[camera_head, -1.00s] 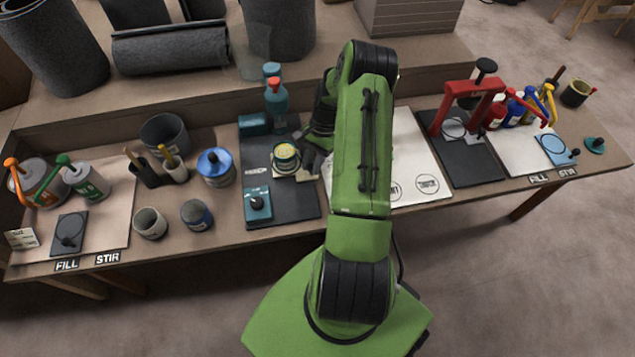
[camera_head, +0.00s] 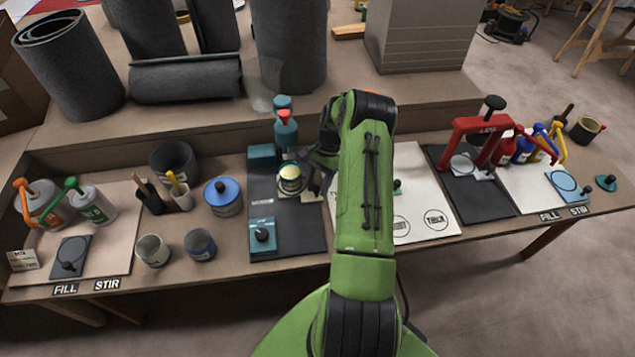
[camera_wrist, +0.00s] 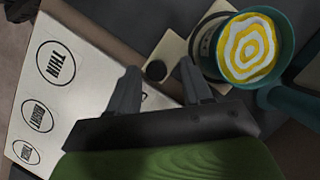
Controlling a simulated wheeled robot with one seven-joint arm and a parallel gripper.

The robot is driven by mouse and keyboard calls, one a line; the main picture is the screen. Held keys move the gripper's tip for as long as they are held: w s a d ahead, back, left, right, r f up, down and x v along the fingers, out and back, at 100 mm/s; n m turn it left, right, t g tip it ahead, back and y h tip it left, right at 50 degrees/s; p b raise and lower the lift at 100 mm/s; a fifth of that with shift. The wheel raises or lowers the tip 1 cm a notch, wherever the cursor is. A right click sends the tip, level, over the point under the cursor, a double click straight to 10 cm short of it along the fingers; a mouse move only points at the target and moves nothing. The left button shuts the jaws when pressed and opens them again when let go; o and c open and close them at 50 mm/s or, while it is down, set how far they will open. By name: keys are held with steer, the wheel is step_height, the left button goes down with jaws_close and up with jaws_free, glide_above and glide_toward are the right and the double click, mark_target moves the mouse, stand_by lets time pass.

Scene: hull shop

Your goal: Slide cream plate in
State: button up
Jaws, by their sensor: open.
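The cream plate (camera_wrist: 172,50) lies flat on the bench with a dark round knob (camera_wrist: 155,71) on it. In the head view only part of the plate (camera_head: 311,196) shows beside my arm. My gripper (camera_wrist: 159,68) is open. In the wrist view its two fingertips appear on either side of the knob; I cannot tell whether they touch it. A round pot (camera_head: 290,180) stands at the plate's left end in the head view. Yellow and white rings (camera_wrist: 247,46) show at its place in the wrist view, with a teal rim and arm around them.
A dark mat (camera_head: 290,238) lies under the pot, with a teal block (camera_head: 262,236) at its front and a teal bottle (camera_head: 286,135) behind. A white board (camera_head: 428,212) with printed circles lies right of my gripper. A red frame (camera_head: 482,128) stands further right.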

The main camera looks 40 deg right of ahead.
steer(key=shift+r, duration=0.1)
steer(key=p+v, duration=0.4)
steer(key=v, duration=1.1)
steer(key=shift+r, duration=0.25)
steer(key=shift+d+f, duration=0.1)
